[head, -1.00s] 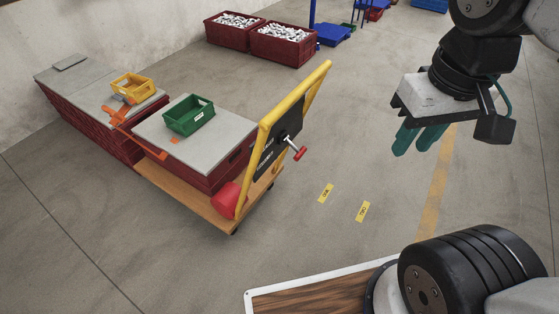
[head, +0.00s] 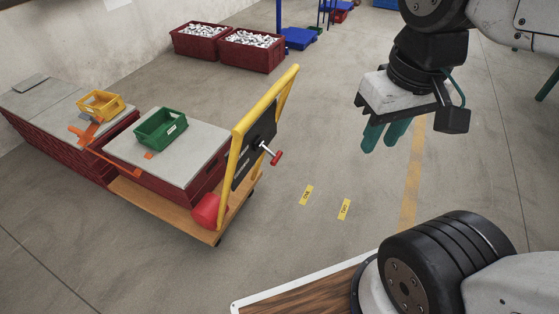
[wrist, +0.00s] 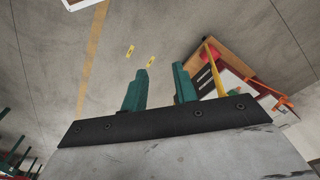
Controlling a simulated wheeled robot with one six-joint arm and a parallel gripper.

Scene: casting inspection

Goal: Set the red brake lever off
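A red-ended lever (head: 276,157) on a metal shaft sticks out from the black panel (head: 252,146) of the cart's yellow handle frame (head: 286,88). A larger red piece (head: 206,210) sits low at the cart's near corner; I cannot tell its function. My gripper (head: 380,144) hangs in the air to the right of the cart, well apart from the lever. Its two teal fingers point down. In the wrist view my gripper (wrist: 160,70) is open with nothing between the fingers, and the cart's yellow frame (wrist: 214,66) is beyond the right finger.
The wooden cart (head: 165,213) carries grey-lidded red crates and a green bin (head: 160,128). A yellow bin (head: 101,105) stands on the stack behind. Red crates of parts (head: 251,52) are at the back. The floor with yellow labels (head: 344,209) right of the cart is clear.

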